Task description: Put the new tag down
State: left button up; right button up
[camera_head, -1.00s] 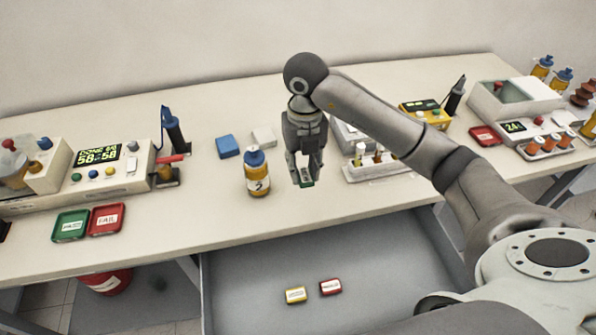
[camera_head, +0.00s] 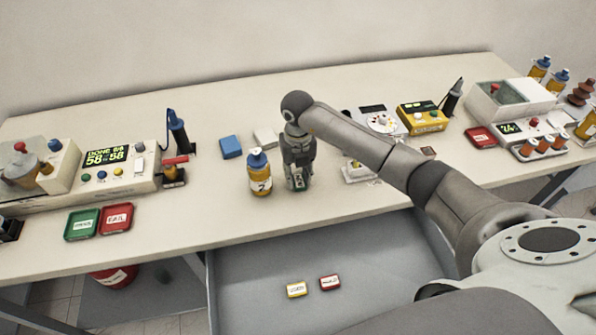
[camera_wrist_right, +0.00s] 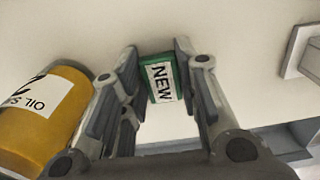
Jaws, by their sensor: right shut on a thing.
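The new tag (camera_wrist_right: 160,78) is a small green block with a white label reading NEW. My right gripper (camera_wrist_right: 158,74) is shut on it, one finger on each side, in the right wrist view. In the head view my right gripper (camera_head: 298,184) points down at the table, just right of the amber oil bottle (camera_head: 260,178) with a blue cap. The tag shows there as a small green patch between the fingers. I cannot tell whether the tag touches the table. My left gripper is not in view.
An open grey drawer (camera_head: 375,282) below the table edge holds a yellow tag (camera_head: 296,289) and a red tag (camera_head: 330,282). Green (camera_head: 82,224) and red (camera_head: 116,218) trays lie at left. Blue (camera_head: 231,147) and white (camera_head: 265,138) blocks lie behind the bottle. The table in front is clear.

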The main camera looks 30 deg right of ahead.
aim_at(298, 177)
jog(key=shift+f, duration=0.15)
jog(key=o, duration=0.8)
jog(key=shift+c, duration=0.2)
jog(key=shift+r, duration=0.4)
notch_tip(298, 177, up, 12)
jog(key=b, duration=0.3)
jog(key=shift+f+b, duration=0.25)
jog(key=shift+b, duration=0.15)
